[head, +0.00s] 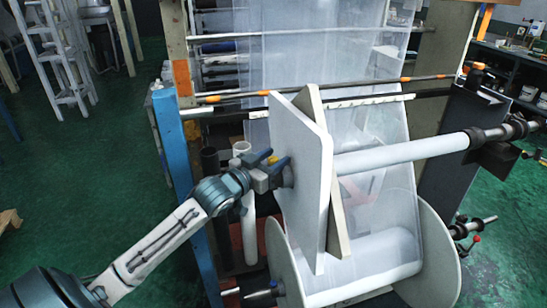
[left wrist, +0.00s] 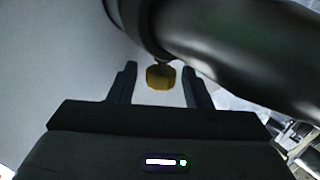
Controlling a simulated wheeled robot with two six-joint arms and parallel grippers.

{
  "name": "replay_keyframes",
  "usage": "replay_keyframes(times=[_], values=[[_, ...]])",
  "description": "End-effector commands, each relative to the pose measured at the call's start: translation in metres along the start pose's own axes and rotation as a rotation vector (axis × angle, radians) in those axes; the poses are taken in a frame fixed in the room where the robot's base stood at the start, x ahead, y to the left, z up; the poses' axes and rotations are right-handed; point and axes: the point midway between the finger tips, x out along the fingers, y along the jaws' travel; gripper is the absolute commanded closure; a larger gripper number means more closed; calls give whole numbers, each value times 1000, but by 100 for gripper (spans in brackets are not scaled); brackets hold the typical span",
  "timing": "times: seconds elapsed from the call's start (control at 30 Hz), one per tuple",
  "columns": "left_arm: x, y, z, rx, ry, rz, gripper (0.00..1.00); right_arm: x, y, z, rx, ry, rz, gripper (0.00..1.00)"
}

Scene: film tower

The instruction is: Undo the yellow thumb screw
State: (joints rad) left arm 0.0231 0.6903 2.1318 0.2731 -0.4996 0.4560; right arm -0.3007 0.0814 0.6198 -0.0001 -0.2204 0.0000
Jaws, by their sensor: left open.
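The yellow thumb screw (left wrist: 160,77) shows in the left wrist view below a dark round collar or shaft (left wrist: 235,45). It sits between the two fingers of my left gripper (left wrist: 160,85), with a visible gap on each side. In the head view my left gripper (head: 272,169) is at the left face of the white plate (head: 298,165), and a small bit of yellow shows at its fingertips. The left gripper is open. Whether its fingers touch the screw cannot be told. My right gripper is not in either view.
A white roll (head: 400,156) on a shaft runs right from the plates. A lower roll with round white end discs (head: 440,258) sits below. A blue frame post (head: 172,150) stands left of the plates, close to my left arm. Green floor at the left is mostly clear.

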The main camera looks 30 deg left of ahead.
Motion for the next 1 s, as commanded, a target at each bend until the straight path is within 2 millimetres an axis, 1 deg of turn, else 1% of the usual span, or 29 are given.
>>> replay_keyframes(times=[0.3, 0.37, 0.4, 0.53, 0.8, 1.0], values=[[2, 0, 0, 0, 0, 0, 56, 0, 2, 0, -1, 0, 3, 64], [2, 0, 0, 0, 0, 0, 65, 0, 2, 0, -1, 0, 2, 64], [2, 0, 0, 0, 0, 0, 73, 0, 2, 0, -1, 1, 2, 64], [2, 0, 0, 0, 0, 0, 98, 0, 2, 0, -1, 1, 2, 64], [2, 0, 0, -1, 0, -3, 99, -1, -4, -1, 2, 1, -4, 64], [2, 1, -2, -4, 1, -47, 99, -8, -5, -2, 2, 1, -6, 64]])
